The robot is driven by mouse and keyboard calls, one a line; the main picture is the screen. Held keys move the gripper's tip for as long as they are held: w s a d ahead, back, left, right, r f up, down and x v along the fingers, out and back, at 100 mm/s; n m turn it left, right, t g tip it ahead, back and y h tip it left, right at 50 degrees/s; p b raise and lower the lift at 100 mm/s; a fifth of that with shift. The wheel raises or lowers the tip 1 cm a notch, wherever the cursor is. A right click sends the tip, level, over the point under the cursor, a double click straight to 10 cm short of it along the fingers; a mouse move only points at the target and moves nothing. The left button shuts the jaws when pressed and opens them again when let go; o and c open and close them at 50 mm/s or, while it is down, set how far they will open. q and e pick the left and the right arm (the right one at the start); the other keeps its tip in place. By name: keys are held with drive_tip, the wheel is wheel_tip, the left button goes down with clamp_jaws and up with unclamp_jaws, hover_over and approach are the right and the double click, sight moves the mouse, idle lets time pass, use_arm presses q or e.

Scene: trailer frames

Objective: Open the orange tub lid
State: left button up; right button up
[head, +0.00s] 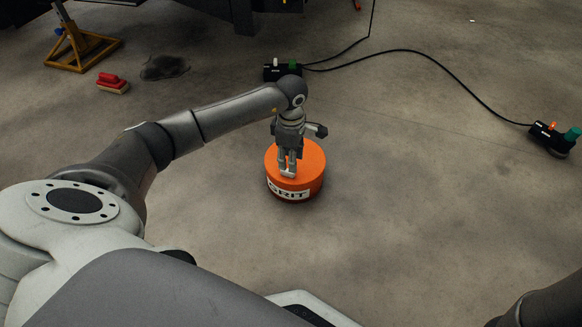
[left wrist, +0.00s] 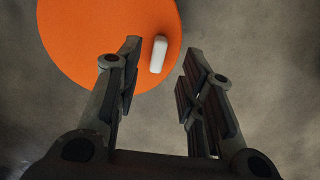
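The orange tub (head: 308,172) stands on the concrete floor with its round orange lid closed and a white GRIT label on its side. My left gripper (head: 288,172) is over the lid, pointing down. In the left wrist view the orange lid (left wrist: 80,35) fills the upper left, with a short white handle (left wrist: 158,54) near its edge. My left gripper (left wrist: 160,62) is open there, its two fingers apart on either side of the handle's line. I cannot tell whether the fingers touch the lid. My right gripper is not in view.
A black cable runs across the floor behind the tub, between a black box (head: 283,72) and another black box (head: 553,138) at right. The floor right of the tub is clear.

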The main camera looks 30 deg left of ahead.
use_arm(q)
wheel_tip(320, 180, down, 6)
drive_tip(key=b, duration=0.3)
drive_tip(key=shift+r, duration=0.1)
clamp_jaws()
